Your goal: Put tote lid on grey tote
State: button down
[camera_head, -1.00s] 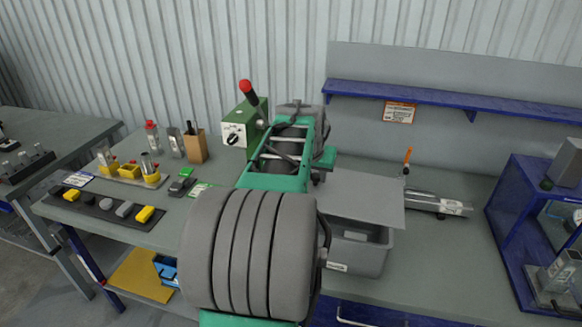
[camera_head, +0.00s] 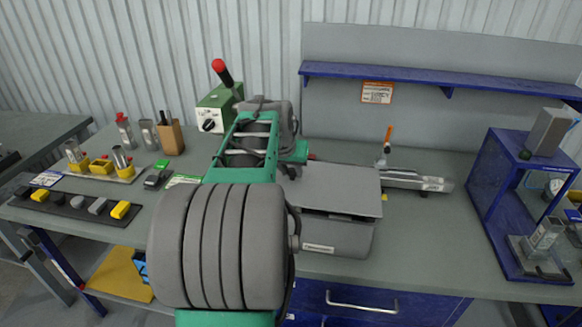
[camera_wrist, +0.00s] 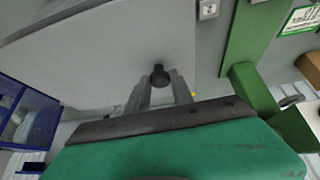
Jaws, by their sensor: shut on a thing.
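The tote lid (camera_head: 340,186) is a flat light grey panel lying roughly level over the grey tote (camera_head: 338,240). It covers most of the tote's opening, and the tote's front wall with a small label shows below it. I cannot tell whether the lid rests on the rim all round. In the wrist view the lid (camera_wrist: 130,55) fills the upper middle, with a dark round knob (camera_wrist: 160,76) on it. My gripper (camera_wrist: 161,88) has its two grey fingers shut on this knob. In the head view my arm hides the gripper and the left part of the tote.
An orange-handled tool (camera_head: 388,138) and a metal fixture (camera_head: 418,181) stand behind and right of the tote. A blue frame (camera_head: 490,205) stands at the right. A green switch box (camera_head: 215,110) is behind my arm. Bench space right of the tote is clear.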

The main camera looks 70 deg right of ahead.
aim_at(291, 179)
jog(key=shift+f+b, duration=0.4)
jog(key=shift+f, duration=0.6)
jog(key=shift+f+b, duration=0.45)
jog(key=shift+f, duration=0.05)
jog(key=c, duration=1)
grip_release()
jog(key=shift+c, duration=0.2)
jog(key=b+v, duration=0.1)
jog(key=v, duration=0.6)
jog(key=shift+a+r, duration=0.25)
jog(key=shift+r, duration=0.05)
jog(key=w+a+f+n+t+y, duration=0.1)
jog(key=w+a+f+n, duration=0.25)
jog(key=w+a, duration=0.55)
jog(key=w+a+f+n+t+y, duration=0.15)
jog(key=w+a+n, duration=0.25)
jog(key=w+a, duration=0.55)
jog(key=s+a+f+n+y, duration=0.1)
jog(key=a+f+n, duration=0.2)
jog(key=a, duration=0.6)
jog(key=s+a+f+n+y, duration=0.1)
jog(key=s+a+f+n, duration=0.1)
jog(key=a, duration=0.8)
jog(key=s+a+f+n+y, duration=0.1)
jog(key=a+f+n, duration=0.2)
jog(key=a, duration=0.6)
jog(key=shift+s+a+f+n, duration=0.25)
jog(key=shift+s+f+n, duration=0.1)
jog(key=shift+s, duration=0.05)
